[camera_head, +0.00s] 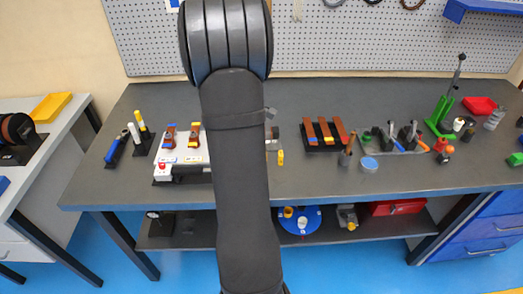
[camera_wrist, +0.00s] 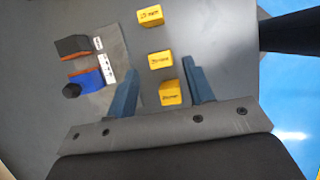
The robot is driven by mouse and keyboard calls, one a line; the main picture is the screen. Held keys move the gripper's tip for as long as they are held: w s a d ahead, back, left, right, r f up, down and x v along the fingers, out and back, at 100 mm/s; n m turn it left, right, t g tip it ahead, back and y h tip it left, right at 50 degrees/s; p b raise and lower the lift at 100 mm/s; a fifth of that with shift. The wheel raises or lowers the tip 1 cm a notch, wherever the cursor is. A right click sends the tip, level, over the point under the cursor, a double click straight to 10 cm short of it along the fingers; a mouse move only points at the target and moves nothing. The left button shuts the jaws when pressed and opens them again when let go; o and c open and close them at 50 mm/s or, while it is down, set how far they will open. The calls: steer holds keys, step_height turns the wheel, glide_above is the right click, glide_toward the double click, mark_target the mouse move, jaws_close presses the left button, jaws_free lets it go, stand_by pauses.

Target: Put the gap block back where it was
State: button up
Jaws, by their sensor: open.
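Three yellow blocks stand in a row on the dark bench top in the wrist view: a far one (camera_wrist: 150,16), a middle one (camera_wrist: 160,60) and a near one (camera_wrist: 169,93). Each has small black lettering that I cannot read surely. My gripper (camera_wrist: 162,68) is open, its two blue-grey fingers apart. In the picture the near block lies between the fingers, closer to the right one, with a gap on both sides. I cannot tell how high the fingers are above it. In the head view my arm hides the gripper; a yellow piece (camera_head: 280,157) shows just right of it.
In the wrist view a grey plate (camera_wrist: 112,45) at left carries a dark-and-orange piece (camera_wrist: 74,46) and a blue-and-orange piece (camera_wrist: 86,80). In the head view a white-topped fixture (camera_head: 183,172) stands left of my arm, and a rack of brown bars (camera_head: 324,133) right of it.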

steer(key=v, duration=0.9)
steer(key=x, duration=1.2)
steer(key=shift+d+f, duration=0.15)
steer(key=shift+f, duration=0.15)
step_height(320, 180, up, 3)
steer(key=shift+f, duration=0.1)
steer(key=shift+r, duration=0.65)
steer(key=shift+f, duration=0.1)
